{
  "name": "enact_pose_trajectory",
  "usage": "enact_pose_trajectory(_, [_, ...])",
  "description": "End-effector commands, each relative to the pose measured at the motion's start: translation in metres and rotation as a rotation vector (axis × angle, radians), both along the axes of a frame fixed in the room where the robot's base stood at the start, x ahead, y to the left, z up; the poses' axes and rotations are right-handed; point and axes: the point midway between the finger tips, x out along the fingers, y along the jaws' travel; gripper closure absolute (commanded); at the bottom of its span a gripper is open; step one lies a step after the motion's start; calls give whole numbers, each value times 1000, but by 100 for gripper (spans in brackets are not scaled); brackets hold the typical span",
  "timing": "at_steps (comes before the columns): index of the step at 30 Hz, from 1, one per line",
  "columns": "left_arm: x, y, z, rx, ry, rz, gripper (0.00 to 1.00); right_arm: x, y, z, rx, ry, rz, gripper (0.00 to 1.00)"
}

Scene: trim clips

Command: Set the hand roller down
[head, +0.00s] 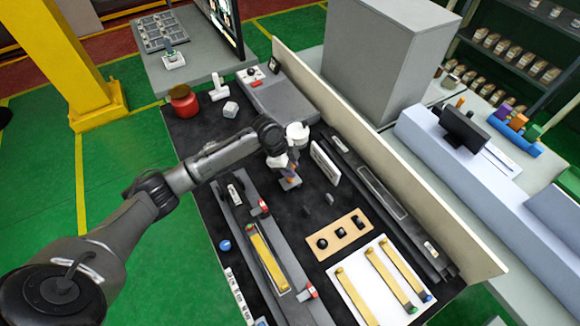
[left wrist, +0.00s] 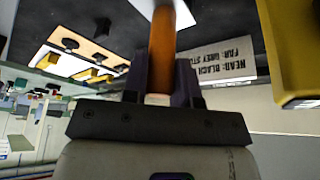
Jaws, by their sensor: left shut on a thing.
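My left gripper (head: 287,168) is over the middle of the dark work mat (head: 262,202). It is shut on the orange-brown handle (left wrist: 161,45) of the hand roller, which stands between the dark fingers in the left wrist view. My right gripper is not in view.
A white sign card (head: 325,162) stands close right of the gripper. A grey fixture with a yellow strip (head: 268,262), a wooden board (head: 361,219) with black clips and a white sheet (head: 350,297) with yellow strips lie nearer. A red jar (head: 184,103) stands at the far left.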

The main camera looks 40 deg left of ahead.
Motion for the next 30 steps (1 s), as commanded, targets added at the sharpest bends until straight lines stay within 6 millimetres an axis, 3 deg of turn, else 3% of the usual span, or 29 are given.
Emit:
enact_pose_trajectory(23, [-2, 1, -16, 5, 6, 1, 100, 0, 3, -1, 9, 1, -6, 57])
enact_pose_trajectory(24, [-2, 1, -17, 6, 9, 1, 70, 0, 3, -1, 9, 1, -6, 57])
enact_pose_trajectory(30, [-1, 1, -14, 4, 4, 0, 51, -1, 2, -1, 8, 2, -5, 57])
